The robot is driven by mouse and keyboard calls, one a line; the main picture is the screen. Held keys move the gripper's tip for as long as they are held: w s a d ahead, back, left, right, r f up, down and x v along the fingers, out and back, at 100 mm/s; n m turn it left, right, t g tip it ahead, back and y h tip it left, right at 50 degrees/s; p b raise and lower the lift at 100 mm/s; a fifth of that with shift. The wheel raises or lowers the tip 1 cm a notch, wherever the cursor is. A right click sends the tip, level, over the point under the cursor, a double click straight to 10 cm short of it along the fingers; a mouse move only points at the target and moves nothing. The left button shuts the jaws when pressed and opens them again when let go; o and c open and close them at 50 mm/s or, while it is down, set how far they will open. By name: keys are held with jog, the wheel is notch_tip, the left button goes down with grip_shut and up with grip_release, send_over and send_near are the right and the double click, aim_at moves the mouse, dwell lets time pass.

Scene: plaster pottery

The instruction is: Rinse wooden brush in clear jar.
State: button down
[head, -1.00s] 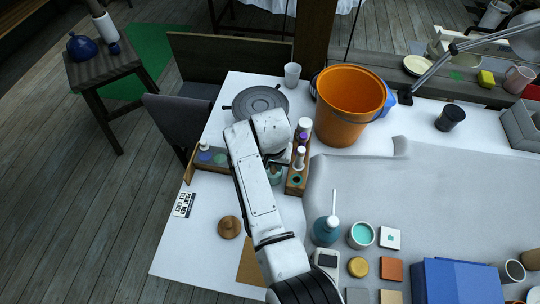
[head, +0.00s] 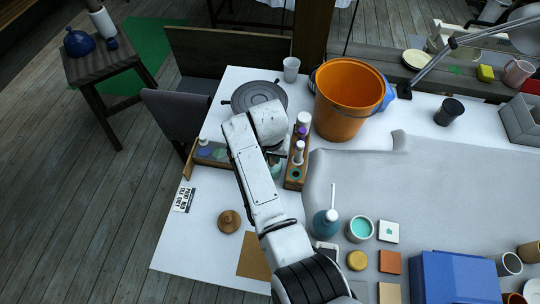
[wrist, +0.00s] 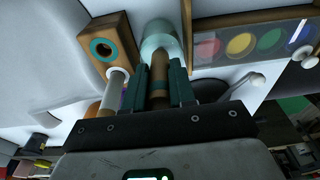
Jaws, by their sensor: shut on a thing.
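My gripper (wrist: 160,88) is shut on the wooden brush (wrist: 160,62), with its teal fingers on either side of the brown handle. The clear jar (wrist: 158,32) is straight beyond the fingertips in the wrist view, and the brush lines up with it. The brush's far end is at the jar, but I cannot tell how deep it reaches. In the head view the jar (head: 276,171) shows only partly beside my arm, which hides most of the brush and gripper.
A wooden rack (head: 296,176) with bottles stands close right of the jar. A paint tray (head: 211,153) lies to its left. A grey wheel (head: 259,97) and an orange bucket (head: 347,98) are behind. A round wooden lid (head: 229,221) lies on clear white table in front.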

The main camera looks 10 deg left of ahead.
dwell(0.3)
jog(key=shift+r+p, duration=0.6)
jog(key=shift+r, duration=2.8)
jog(key=shift+r, duration=1.5)
